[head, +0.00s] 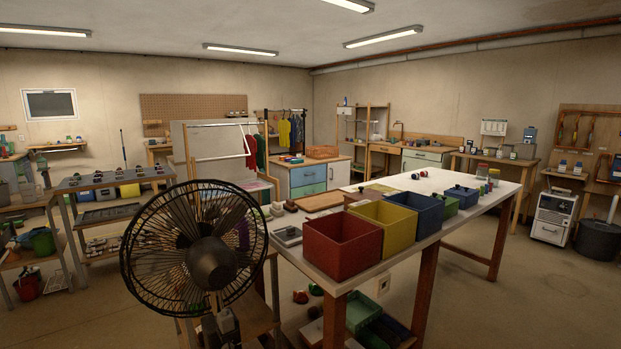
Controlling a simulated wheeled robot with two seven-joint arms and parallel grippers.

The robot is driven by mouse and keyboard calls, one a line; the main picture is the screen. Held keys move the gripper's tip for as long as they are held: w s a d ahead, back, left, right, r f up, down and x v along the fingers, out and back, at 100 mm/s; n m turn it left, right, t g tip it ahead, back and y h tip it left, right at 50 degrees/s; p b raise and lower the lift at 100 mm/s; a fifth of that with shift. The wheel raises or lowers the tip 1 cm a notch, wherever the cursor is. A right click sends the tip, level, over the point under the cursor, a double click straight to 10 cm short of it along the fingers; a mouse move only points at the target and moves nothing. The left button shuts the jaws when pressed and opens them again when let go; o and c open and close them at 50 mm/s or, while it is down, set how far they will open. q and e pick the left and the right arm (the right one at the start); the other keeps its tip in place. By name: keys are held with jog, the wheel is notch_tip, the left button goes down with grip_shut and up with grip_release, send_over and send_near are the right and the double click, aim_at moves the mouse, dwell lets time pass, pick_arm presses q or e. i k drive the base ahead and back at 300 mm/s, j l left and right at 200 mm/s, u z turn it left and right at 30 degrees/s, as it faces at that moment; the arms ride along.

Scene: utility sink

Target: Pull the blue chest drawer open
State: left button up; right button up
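A wooden-topped chest (340,172) stands towards the back, left of the middle of the picture. Its front has a blue drawer (308,175), which looks shut, flush with the front. A pale green drawer front sits just below the blue one, partly hidden by the long table and the items on it. Neither of my grippers shows in the head view, so nothing of mine is seen near the chest.
A large black fan (210,262) stands close in front, left of the middle. A long white table (476,206) carrying red, yellow and blue bins stands before the chest. A metal shelf table (110,180) is at left. Open floor (560,290) lies at right.

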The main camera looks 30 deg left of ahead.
aim_at(300, 176)
jog(key=j+u, duration=0.15)
jog(key=u, duration=0.9)
jog(key=i+j+u, duration=0.4)
jog(key=j, duration=0.35)
jog(key=i+j+u, duration=0.4)
jog(key=j, duration=0.3)
jog(key=i+j+u, duration=0.4)
jog(key=i+j, duration=0.1)
jog(key=i, duration=0.5)
jog(key=i+j+z, duration=0.15)
jog(key=i, duration=0.45)
jog(key=i+j, duration=0.1)
jog(key=i, duration=0.45)
jog(key=i+z, duration=0.25)
jog(key=i, duration=0.7)
jog(key=i+j+z, duration=0.1)
jog(key=i+z, duration=0.2)
jog(key=i, duration=0.65)
jog(key=i+l+z, duration=0.1)
jog(key=i+z, duration=0.75)
jog(key=i+j+z, duration=0.25)
jog(key=i+z, duration=0.15)
jog(key=i+l+z, duration=0.15)
jog(key=i+z, duration=0.95)
jog(key=i+l+u, duration=0.1)
jog(key=i, duration=2.05)
